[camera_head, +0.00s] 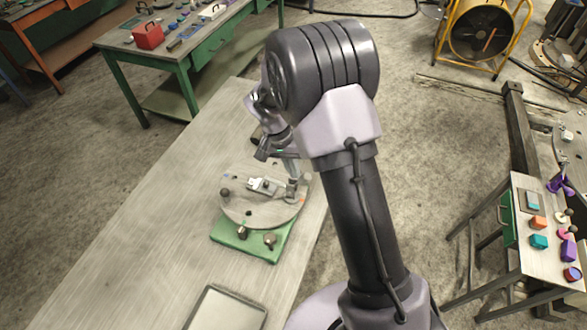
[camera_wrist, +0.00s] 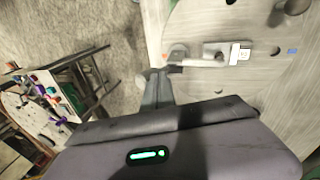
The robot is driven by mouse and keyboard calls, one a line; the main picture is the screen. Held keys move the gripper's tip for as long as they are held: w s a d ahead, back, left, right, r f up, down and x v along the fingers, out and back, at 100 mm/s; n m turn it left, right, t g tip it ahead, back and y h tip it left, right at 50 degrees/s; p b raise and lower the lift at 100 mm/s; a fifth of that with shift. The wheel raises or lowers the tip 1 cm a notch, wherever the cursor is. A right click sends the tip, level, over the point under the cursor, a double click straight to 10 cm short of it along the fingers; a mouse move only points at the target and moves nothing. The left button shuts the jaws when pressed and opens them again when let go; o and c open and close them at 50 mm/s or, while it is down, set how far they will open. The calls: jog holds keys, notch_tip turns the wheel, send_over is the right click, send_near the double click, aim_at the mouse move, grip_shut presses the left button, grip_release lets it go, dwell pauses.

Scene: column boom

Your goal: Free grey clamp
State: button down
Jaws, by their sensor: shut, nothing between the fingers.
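A grey clamp (camera_head: 264,185) with a white tag lies across the top of a round grey plate (camera_head: 252,211) on a green base (camera_head: 231,249). In the wrist view the clamp (camera_wrist: 206,61) runs sideways, with its white tag at the right end and a rounded, hook-like part at the left. My gripper (camera_head: 292,192) points down near the plate's right side. In the wrist view my gripper (camera_wrist: 155,74) is shut and empty, its tips close to the clamp's left end. I cannot tell whether they touch it.
Dark knobs (camera_head: 270,241) stand at the plate and base edges. A grey tray (camera_head: 227,310) lies nearer on the grey table (camera_head: 137,233). A green workbench (camera_head: 191,45) stands behind. A small table (camera_head: 528,259) with coloured blocks is at the right. The table's left part is clear.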

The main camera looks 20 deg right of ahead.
jog(key=shift+d+f, duration=0.1)
jog(key=d+t+y+b, duration=0.1)
jog(key=b, duration=0.1)
jog(key=s+d+f+t+y+b, duration=0.1)
jog(key=b, duration=0.1)
jog(key=s+d+y+b, duration=0.1)
jog(key=b, duration=0.2)
jog(key=shift+s+d+f+t+y, duration=0.25)
jog(key=shift+f+t+y, duration=0.05)
jog(key=shift+t, duration=0.1)
jog(key=shift+s+d+f+b, duration=0.7)
jog(key=shift+d+b, duration=0.2)
jog(key=shift+b, duration=0.35)
jog(key=shift+s, duration=0.1)
